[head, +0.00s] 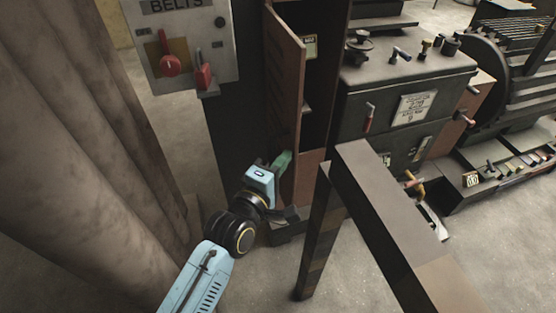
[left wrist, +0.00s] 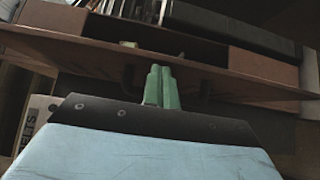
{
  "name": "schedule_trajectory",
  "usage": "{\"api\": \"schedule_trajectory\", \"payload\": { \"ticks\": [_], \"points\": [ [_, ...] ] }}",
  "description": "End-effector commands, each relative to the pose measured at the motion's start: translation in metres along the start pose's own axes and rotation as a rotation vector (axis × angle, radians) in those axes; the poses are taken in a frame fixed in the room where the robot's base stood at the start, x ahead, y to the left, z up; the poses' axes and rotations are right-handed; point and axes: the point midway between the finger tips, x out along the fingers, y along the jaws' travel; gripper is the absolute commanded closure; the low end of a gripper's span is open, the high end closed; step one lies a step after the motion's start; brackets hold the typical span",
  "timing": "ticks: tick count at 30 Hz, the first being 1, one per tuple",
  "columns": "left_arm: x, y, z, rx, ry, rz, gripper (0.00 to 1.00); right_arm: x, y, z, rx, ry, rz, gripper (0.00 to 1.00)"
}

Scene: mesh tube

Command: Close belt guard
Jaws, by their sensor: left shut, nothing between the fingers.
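The belt guard (head: 284,85) is a rust-brown hinged panel. It stands open, swung out from a dark cabinet whose opening shows to its right. In the left wrist view the guard (left wrist: 215,77) runs across the picture beyond my fingers. My left gripper (head: 283,160) has green fingers, closed together and empty, beside the lower part of the guard on its left face. The fingers also show in the left wrist view (left wrist: 162,86), pointing at the panel. I cannot tell whether they touch it. My right gripper is not in view.
A grey BELTS control box (head: 205,45) with red levers hangs at upper left. A large brown curtain-like surface (head: 75,150) fills the left. A dark post and rail (head: 375,200) stand right of my gripper. A dark machine (head: 410,85) stands behind the rail.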

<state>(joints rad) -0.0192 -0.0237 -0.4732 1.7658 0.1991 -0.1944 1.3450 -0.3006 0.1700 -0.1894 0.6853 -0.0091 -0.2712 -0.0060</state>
Motion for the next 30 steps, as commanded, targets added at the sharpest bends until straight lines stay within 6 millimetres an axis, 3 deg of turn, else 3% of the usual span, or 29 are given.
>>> {"api": "schedule_trajectory", "payload": {
  "ticks": [3, 12, 23, 30],
  "points": [
    [0.015, 0.003, 0.018, -0.009, -0.001, 0.001, 1.0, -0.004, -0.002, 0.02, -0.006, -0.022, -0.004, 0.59],
    [0.04, 0.001, 0.041, -0.001, -0.001, 0.001, 1.0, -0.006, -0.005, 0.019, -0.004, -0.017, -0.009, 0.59],
    [0.038, 0.001, 0.04, 0.0, -0.001, 0.0, 1.0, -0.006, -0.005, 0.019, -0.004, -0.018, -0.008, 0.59],
    [0.012, 0.004, 0.041, 0.001, -0.002, -0.003, 1.0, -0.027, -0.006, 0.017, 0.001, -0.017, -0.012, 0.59]
  ]
}}
